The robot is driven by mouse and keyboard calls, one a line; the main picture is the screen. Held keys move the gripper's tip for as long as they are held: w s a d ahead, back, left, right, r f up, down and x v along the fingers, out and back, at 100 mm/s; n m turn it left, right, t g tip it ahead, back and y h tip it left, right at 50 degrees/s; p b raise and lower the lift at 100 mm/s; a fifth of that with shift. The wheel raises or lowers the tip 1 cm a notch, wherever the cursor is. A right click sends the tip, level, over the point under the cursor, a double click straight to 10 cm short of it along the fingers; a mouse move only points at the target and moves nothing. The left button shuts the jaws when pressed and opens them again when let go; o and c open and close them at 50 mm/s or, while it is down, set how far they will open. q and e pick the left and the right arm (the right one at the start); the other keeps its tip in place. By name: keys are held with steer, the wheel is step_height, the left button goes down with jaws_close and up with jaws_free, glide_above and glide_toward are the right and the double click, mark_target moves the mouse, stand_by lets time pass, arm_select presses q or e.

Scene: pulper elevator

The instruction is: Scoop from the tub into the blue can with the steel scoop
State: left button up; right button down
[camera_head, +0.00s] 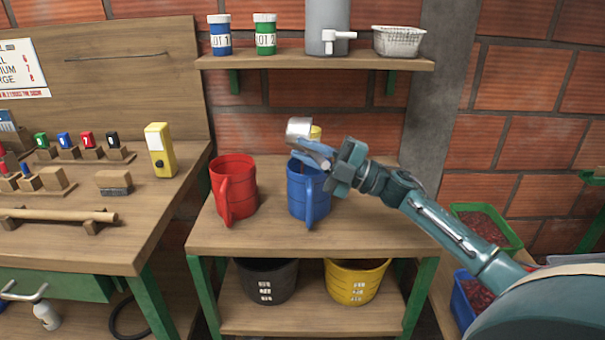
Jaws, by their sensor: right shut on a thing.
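The blue can (307,200) stands upright on the middle wooden table, with its handle towards me. My right gripper (318,158) is over the can's rim and hides part of its opening. It is shut on the steel scoop (299,128), whose shiny metal cup shows just above the fingers, over the can. The scoop's handle is mostly hidden by the gripper, and I cannot see what the scoop holds. A green tub (488,212) and a blue tub (462,302) with dark red contents stand at the lower right, partly behind my right arm. My left gripper is not in view.
A red can (233,185) stands left of the blue can. Black (265,282) and yellow (356,283) buckets sit on the lower shelf. A wall shelf (315,62) hangs above. The table front is clear.

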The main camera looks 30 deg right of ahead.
steer(key=b, duration=0.1)
steer(key=t+y+b, duration=0.1)
steer(key=b, duration=0.1)
steer(key=shift+s+d+f, duration=0.25)
steer(key=shift+f, duration=0.05)
steer(key=shift+s+d+r+t+y+b, duration=0.15)
steer(key=shift+t+y+b, duration=0.3)
steer(key=shift+b, duration=0.5)
steer(key=shift+s+d+r+t+y, duration=0.1)
steer(key=shift+d+r+t+y, duration=0.05)
steer(key=shift+r+t+y, duration=0.15)
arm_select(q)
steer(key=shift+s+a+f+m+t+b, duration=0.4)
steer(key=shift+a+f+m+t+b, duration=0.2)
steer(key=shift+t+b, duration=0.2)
arm_select(e)
steer(key=shift+s+d+r+t, duration=0.1)
steer(key=shift+d+r+t, duration=0.05)
steer(key=shift+r+t, duration=0.2)
